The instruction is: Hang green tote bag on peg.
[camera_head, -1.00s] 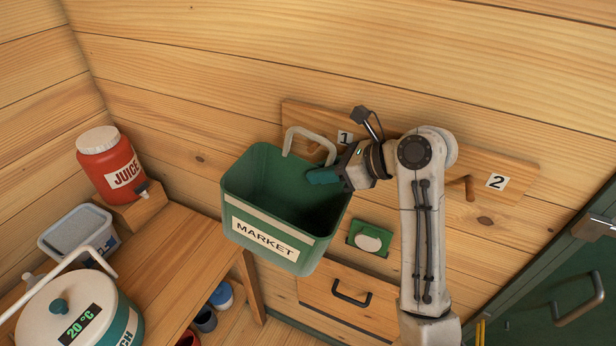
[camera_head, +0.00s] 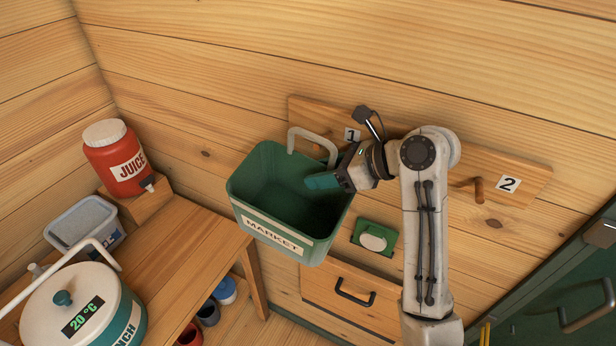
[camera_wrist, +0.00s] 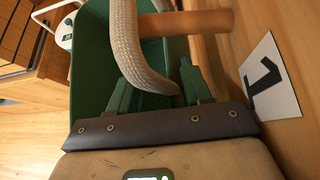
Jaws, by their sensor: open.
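The green tote bag (camera_head: 262,205) with a MARKET label hangs upright, open at the top, against the wall below the board's number 1. Its pale rope handle (camera_head: 293,138) arches above it and fills the middle of the wrist view (camera_wrist: 127,40). A wooden peg (camera_wrist: 195,22) crosses the handle's loop in the wrist view; in the head view this peg is hidden. My gripper (camera_wrist: 155,88) is open, with its green fingers on either side of the handle's bend. In the head view my gripper (camera_head: 325,182) is over the bag's right side.
A free peg (camera_head: 479,189) stands beside number 2 on the wall board (camera_head: 535,180). A drawer (camera_head: 335,305) and green pad (camera_head: 362,225) lie below. The left bench (camera_head: 185,240) holds a red juice jug (camera_head: 118,165), a tub (camera_head: 75,222) and a white-lidded pot (camera_head: 45,305). A green cabinet is at right.

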